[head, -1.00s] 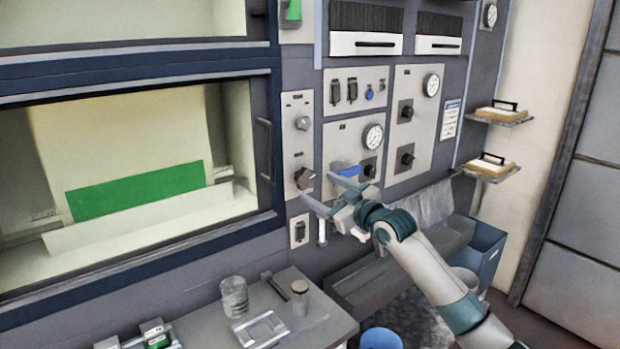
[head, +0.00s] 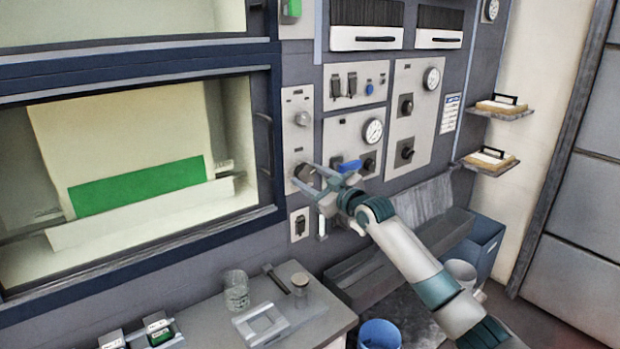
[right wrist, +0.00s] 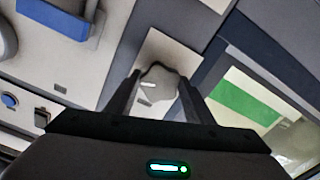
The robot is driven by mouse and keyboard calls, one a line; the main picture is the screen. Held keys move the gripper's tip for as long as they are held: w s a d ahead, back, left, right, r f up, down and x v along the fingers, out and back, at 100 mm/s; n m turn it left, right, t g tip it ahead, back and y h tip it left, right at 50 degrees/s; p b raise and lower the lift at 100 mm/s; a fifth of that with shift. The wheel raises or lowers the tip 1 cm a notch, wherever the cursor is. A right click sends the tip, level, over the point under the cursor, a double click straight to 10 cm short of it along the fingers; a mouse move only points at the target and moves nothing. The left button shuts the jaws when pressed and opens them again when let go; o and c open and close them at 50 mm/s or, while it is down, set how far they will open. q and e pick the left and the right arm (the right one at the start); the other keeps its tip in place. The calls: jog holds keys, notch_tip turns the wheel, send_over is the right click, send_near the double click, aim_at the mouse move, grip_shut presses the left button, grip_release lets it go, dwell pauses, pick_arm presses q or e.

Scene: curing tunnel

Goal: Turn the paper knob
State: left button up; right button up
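The knob (head: 306,173) is dark in the head view and sits low on a narrow light panel right of the window; I cannot read its label. In the right wrist view the knob (right wrist: 158,88) looks pale grey and lobed, between my fingers. My right gripper (head: 301,174) is open, its fingertips on either side of the knob. In the right wrist view the gripper (right wrist: 159,82) shows narrow gaps beside the knob; I cannot tell whether either finger touches it. Part of the knob is hidden by the fingers in the head view. My left gripper is not in view.
Another round knob (head: 303,118) sits higher on the same panel, and a switch (head: 299,226) lies below. A blue handle (head: 347,166) is close to my right gripper. A bench with a glass jar (head: 236,290) stands below. The window (head: 130,170) is at left.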

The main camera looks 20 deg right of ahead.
jog(key=shift+m, duration=0.4)
jog(key=m, duration=0.2)
jog(key=shift+m+p, duration=0.3)
jog(key=shift+p, duration=0.05)
jog(key=m+p, duration=0.1)
jog(key=m, duration=0.2)
jog(key=shift+a, duration=0.1)
jog(key=m+p, duration=0.1)
jog(key=m, duration=0.3)
jog(key=shift+r, duration=0.1)
jog(key=shift+s+m+p, duration=0.1)
jog(key=shift+m+p, duration=0.75)
jog(key=shift+m, duration=0.85)
jog(key=o, duration=1.1)
jog(key=shift+c, duration=0.2)
